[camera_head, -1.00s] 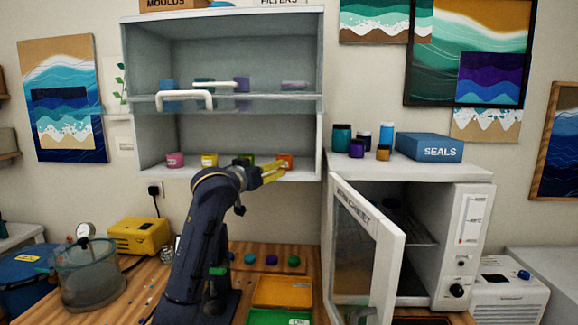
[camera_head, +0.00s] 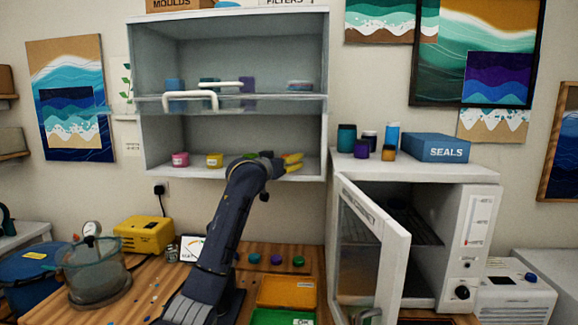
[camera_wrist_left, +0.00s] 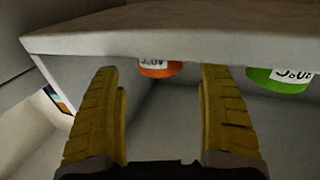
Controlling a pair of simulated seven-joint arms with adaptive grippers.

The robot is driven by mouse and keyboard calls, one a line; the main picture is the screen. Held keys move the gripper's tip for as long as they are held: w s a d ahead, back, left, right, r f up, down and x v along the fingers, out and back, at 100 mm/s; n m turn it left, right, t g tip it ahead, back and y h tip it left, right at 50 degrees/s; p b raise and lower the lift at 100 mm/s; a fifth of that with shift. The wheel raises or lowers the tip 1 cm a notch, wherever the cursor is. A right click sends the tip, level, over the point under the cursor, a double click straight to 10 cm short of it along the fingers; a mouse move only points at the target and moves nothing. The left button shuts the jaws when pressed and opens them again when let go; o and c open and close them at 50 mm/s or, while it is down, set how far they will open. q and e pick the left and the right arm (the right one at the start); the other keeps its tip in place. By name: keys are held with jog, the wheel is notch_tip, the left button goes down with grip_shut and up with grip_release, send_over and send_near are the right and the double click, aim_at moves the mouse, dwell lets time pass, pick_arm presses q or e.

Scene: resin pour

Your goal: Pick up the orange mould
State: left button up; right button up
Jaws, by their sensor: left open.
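The orange mould (camera_wrist_left: 160,68) with a white label shows in the left wrist view, on the cabinet's lower shelf. It lies beyond the fingertips, between the lines of the two yellow fingers, and the fingers do not close on it. Part of it is cut off by a pale board edge. In the head view my left gripper (camera_head: 293,162) is at the right end of the lower shelf and hides most or all of the orange mould. It is open and empty. My right gripper is not in view.
A green mould (camera_wrist_left: 281,80) stands beside the orange one. Pink (camera_head: 180,159) and yellow (camera_head: 214,160) moulds stand farther left on the shelf. The glass upper door (camera_head: 245,104) hangs above. The oven door (camera_head: 372,255) stands open at right.

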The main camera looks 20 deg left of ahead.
pick_arm(q)
jog(key=shift+w+d+f, duration=0.1)
jog(key=shift+w+d, duration=0.05)
jog(key=shift+w, duration=0.95)
jog(key=shift+w+d, duration=0.1)
jog(key=shift+w, duration=1)
jog(key=shift+c, duration=0.4)
jog(key=c, duration=1.2)
